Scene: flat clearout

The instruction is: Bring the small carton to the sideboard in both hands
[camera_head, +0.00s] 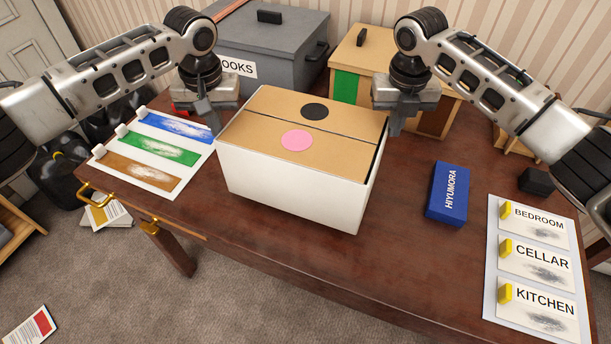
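A carton (290,185) with white sides and a tan flap top, marked with a black disc and a pink disc, is in the middle of the dark wooden table (290,265). Whether it rests on the table or is slightly raised is hard to tell. My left gripper (208,118) points down at its back left corner. My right gripper (394,122) points down beside its back right corner. Both are close to the carton's sides; contact is unclear. Their finger gaps cannot be made out. No sideboard can be clearly identified.
Behind stand a grey lidded box (272,45) labelled "OOKS" and a tan box (362,52) with a green patch. A colour-striped sheet (110,160) lies left. A blue HIYUMORA box (447,193) and a room-label board (490,260) lie right. The front table strip is clear.

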